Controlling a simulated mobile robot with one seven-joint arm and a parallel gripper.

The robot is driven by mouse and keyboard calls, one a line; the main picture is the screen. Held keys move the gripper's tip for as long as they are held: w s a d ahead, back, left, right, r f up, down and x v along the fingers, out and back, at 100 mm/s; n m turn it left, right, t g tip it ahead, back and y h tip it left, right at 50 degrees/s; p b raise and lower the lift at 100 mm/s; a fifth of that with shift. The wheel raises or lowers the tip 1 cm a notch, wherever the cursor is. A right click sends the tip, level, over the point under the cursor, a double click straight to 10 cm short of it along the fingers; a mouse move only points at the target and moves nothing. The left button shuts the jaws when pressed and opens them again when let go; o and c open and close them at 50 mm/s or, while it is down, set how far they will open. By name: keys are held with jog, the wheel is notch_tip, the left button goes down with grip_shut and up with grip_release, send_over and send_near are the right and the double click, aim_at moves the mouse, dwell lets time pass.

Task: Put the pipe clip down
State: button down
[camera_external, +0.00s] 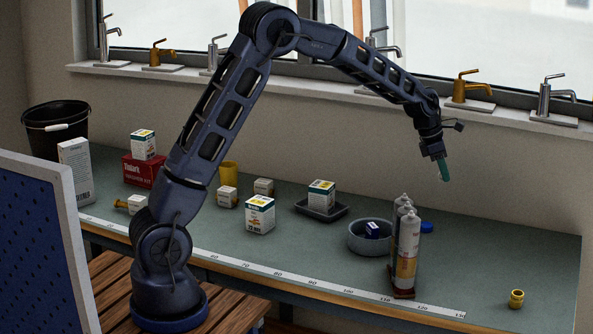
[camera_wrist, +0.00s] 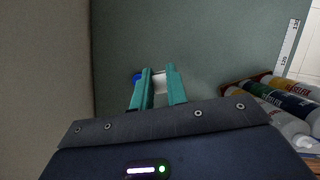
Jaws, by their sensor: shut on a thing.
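My gripper (camera_external: 444,174) has teal fingers and is raised above the right part of the green-topped workbench, pointing down. In the wrist view, its fingers (camera_wrist: 159,72) are shut on a small whitish thing, the pipe clip (camera_wrist: 160,84). The clip's shape is mostly hidden by the fingers, and in the external view it is too small to make out. Below the gripper there is bare bench top, with a gap between.
Upright sealant tubes (camera_external: 408,245) stand left of and nearer than my gripper. A blue round thing (camera_external: 427,227) lies behind the tubes. A brass fitting (camera_external: 516,299) sits front right. The bench's right part (camera_external: 500,240) is clear.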

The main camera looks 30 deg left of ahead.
jog(key=w+a+n, duration=0.1)
jog(key=w+a, duration=0.4)
jog(key=a, duration=0.4)
jog(key=w+a+n, duration=0.1)
jog(key=w+a, duration=0.4)
jog(key=a, duration=0.4)
jog(key=n+t+y, duration=0.3)
jog(key=n, duration=0.5)
send_over(212, 187)
jog(key=s, duration=0.1)
jog(key=shift+h, duration=0.3)
jog(key=f, duration=1.9)
jog(key=shift+s+a+f, duration=0.15)
jog(key=shift+a+f, duration=0.05)
jog(key=shift+f, duration=0.2)
jog(key=shift+f, duration=0.1)
jog(key=c, duration=1.7)
grip_release()
jog(key=o, duration=0.3)
